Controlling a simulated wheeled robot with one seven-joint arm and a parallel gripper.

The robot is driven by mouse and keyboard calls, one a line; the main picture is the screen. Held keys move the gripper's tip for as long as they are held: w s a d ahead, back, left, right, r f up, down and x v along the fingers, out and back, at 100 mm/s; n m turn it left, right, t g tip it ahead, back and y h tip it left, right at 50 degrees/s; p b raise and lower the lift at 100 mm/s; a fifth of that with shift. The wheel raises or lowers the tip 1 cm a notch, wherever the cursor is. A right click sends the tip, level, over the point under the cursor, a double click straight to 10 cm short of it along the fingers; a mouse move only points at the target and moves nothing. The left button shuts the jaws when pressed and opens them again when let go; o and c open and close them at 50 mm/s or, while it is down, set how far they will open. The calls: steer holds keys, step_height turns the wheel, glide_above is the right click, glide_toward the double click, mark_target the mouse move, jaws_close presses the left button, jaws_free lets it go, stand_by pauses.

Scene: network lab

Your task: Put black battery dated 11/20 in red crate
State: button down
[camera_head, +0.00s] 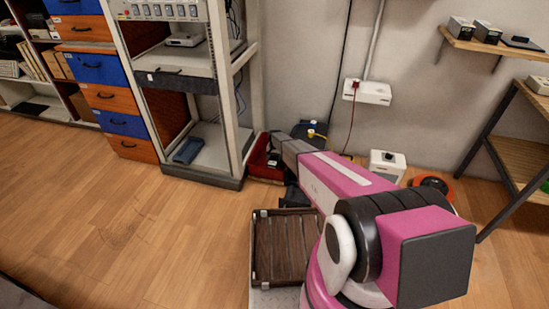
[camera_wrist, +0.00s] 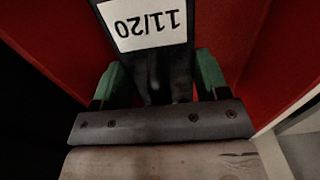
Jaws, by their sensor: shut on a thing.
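The black battery (camera_wrist: 165,68) with a white label reading 11/20, upside down in the wrist view, sits between the green fingers of my gripper (camera_wrist: 161,76). My gripper is shut on it. Red walls of the red crate (camera_wrist: 278,50) rise on both sides of the battery in the wrist view. In the head view the red crate (camera_head: 258,153) stands on the floor beside the rack, partly hidden by my pink arm. My fingers are hidden there. I cannot tell whether the battery touches the crate's bottom.
A grey rack (camera_head: 222,100) stands just left of the crate. A brown slatted crate (camera_head: 285,245) lies in front. A white box (camera_head: 387,165) stands by the wall, and a wooden shelf (camera_head: 490,42) holds small devices. The floor at left is clear.

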steer(key=shift+c, duration=0.7)
jaws_free()
steer(key=shift+f, duration=0.1)
steer(key=r, duration=1.2)
steer(key=shift+s+d+r, duration=0.1)
steer(key=shift+s+r, duration=0.2)
steer(key=shift+s, duration=0.05)
steer(key=s+d+r+n, duration=0.1)
steer(key=s+d+r, duration=0.3)
steer(key=s+r, duration=0.6)
steer(key=s+d+r+n, duration=0.1)
steer(key=s+d+r, duration=0.3)
steer(key=s+r, duration=0.6)
steer(key=s+d+r+n, duration=0.1)
steer(key=s+d+r, duration=0.4)
steer(key=s, duration=2.1)
step_height(320, 180, up, 6)
steer(key=shift+s+f+n, duration=0.2)
steer(key=shift+s+n, duration=0.05)
steer(key=shift+n, duration=0.05)
